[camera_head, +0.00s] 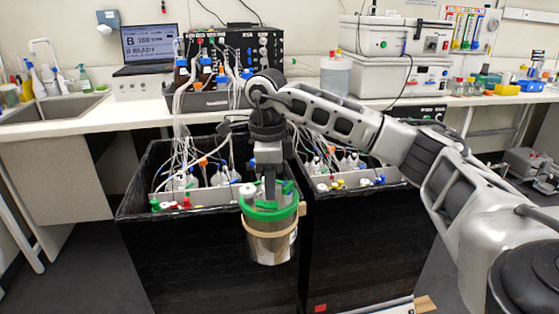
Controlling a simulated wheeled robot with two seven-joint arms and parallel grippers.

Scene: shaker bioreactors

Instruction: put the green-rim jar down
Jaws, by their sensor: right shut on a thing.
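The green-rim jar (270,246) is a metallic cylinder with a bright green ring at its top and a tan band around its body. It hangs upright in front of the two black shaker boxes, near the gap between them. My right gripper (269,198) points down and is shut on the jar at its rim. The fingertips are partly hidden by the rim and green parts. Whether the jar touches the box behind it, I cannot tell. My left gripper is not in view.
The left black box (200,262) and right black box (365,245) hold bottles and many tubes. Behind them a white bench (90,121) carries a laptop (150,45), a control unit, a clear container (335,75) and white instruments. A sink is at the left. Dark floor is open at the lower left.

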